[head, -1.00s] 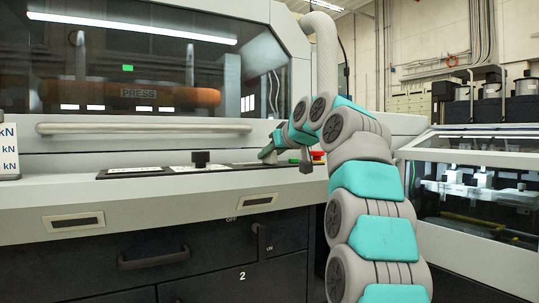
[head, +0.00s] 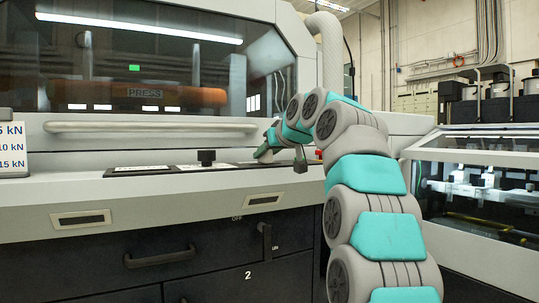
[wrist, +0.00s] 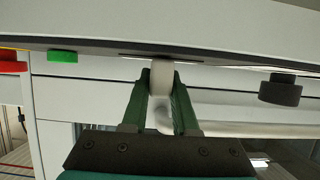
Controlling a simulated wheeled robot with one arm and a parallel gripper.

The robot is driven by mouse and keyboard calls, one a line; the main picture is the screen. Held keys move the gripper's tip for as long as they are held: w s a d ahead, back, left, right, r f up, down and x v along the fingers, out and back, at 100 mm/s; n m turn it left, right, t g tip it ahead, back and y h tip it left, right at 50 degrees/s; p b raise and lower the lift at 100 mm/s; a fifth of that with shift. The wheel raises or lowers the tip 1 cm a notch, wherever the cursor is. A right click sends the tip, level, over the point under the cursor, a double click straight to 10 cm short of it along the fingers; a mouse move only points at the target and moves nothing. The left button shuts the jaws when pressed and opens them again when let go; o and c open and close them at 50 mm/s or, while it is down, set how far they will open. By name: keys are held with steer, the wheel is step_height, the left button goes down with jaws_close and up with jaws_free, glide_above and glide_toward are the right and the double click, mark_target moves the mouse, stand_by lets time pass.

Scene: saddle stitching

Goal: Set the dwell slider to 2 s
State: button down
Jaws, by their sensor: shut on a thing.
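My gripper (wrist: 163,82) is shut on a pale knob (wrist: 160,80) in the wrist view. The knob stands out from the panel at a thin dark slot (wrist: 135,56), with a green finger on each side of it. In the head view my gripper (head: 266,153) is low over the right part of the machine's console, and its fingertips and the knob are too small to make out. I take the knob to be the dwell slider, but no label shows. No scale marks can be read, so its setting cannot be told.
A black knob (head: 206,157) stands to the left of my gripper on the console; it also shows in the wrist view (wrist: 280,90). A green button (wrist: 62,57) and a red one (wrist: 12,67) sit on the other side. A handrail (head: 150,127) runs behind.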

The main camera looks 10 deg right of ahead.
steer(key=c, duration=0.7)
jaws_free()
steer(key=v, duration=0.7)
steer(key=shift+s+d+r, duration=0.15)
steer(key=shift+s, duration=0.2)
